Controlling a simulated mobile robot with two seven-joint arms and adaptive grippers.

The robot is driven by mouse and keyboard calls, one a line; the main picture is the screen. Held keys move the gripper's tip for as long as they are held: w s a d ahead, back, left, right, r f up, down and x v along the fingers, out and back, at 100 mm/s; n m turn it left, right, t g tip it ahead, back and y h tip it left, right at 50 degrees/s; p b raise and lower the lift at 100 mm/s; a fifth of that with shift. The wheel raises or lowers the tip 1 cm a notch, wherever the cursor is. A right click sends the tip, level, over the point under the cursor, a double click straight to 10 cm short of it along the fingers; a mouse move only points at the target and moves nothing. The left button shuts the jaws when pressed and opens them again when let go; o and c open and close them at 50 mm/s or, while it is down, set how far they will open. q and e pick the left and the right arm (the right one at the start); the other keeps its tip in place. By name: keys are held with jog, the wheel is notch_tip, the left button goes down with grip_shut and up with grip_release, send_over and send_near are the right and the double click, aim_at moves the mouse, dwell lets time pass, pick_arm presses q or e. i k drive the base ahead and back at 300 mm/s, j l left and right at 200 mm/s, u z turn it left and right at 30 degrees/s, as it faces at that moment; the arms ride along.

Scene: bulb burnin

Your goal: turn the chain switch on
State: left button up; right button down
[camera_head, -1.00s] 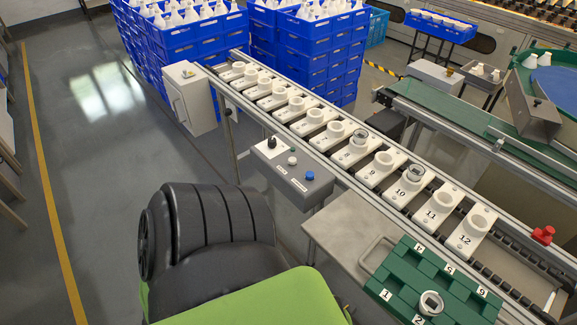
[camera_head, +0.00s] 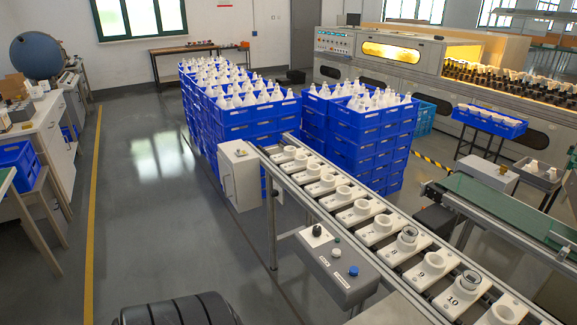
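A grey control box (camera_head: 336,267) is mounted on the near side of the conveyor, right of the picture's middle. On its top is a black rotary knob (camera_head: 317,231) on a white plate, which may be the chain switch; its label and exact setting are too small to read. A whitish button (camera_head: 336,252) and a blue button (camera_head: 353,270) sit in front of it on the same box. Neither of my grippers shows in the head view.
The conveyor (camera_head: 367,238) carries numbered white holders, some with glass-topped pieces. A pale cabinet (camera_head: 240,175) stands at its far end. Stacked blue crates (camera_head: 237,119) with white bulbs stand behind. The grey floor (camera_head: 165,255) left of the conveyor is open.

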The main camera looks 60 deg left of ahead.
aim_at(316, 229)
jog(key=u, duration=1.5)
jog(key=k+j, duration=0.05)
jog(key=j, duration=0.05)
